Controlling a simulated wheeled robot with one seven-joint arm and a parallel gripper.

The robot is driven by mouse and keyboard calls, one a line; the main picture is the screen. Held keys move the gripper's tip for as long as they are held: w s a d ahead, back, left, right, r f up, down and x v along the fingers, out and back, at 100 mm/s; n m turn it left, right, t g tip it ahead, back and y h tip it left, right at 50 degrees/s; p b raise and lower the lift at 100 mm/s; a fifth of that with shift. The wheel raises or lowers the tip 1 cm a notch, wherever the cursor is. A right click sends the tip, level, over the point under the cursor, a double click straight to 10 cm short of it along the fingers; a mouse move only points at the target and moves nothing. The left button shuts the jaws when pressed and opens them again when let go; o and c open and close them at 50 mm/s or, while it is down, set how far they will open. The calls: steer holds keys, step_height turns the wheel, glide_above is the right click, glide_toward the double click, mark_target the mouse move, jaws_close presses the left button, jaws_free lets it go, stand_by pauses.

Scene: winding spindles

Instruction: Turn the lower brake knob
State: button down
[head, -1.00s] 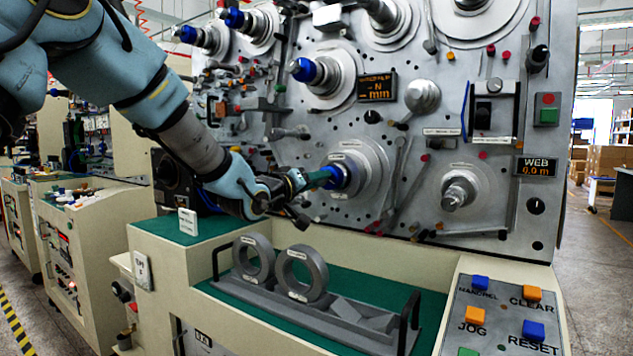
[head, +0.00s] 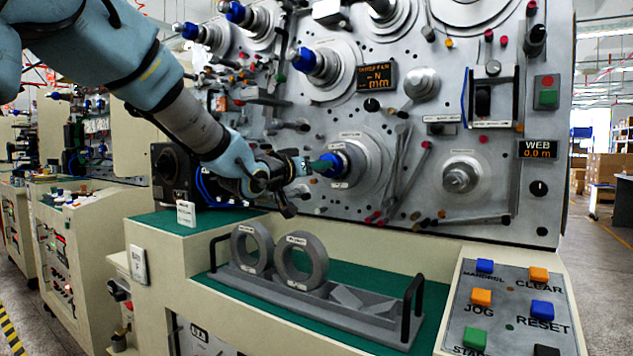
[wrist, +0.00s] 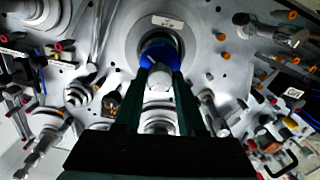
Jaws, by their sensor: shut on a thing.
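A blue knob (head: 335,163) sits at the centre of a grey round hub (head: 368,170) on the lower left part of the machine panel. My gripper (head: 318,166) reaches it from the left, its fingers shut on the knob. In the wrist view the same blue knob (wrist: 160,55) lies between the two dark green fingers of my gripper (wrist: 160,80), with a pale round end in front of it. Part of the knob is hidden behind the fingers.
A grey rack (head: 310,308) with two rings and black handles stands on the green ledge below my gripper. Another blue knob (head: 304,60) is higher on the panel. A push-button panel (head: 508,310) is at the lower right. Levers (head: 405,180) stand right of the hub.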

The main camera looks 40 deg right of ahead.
steer(key=m+b, duration=0.9)
steer(key=m, duration=0.2)
steer(key=shift+f+m+b, duration=0.1)
steer(key=shift+m+b, duration=0.25)
steer(key=shift+m, duration=0.05)
stand_by(0.3)
steer(key=c, duration=0.5)
jaws_free()
steer(key=shift+s, duration=0.1)
steer(key=v, duration=1)
steer(key=shift+a, duration=0.35)
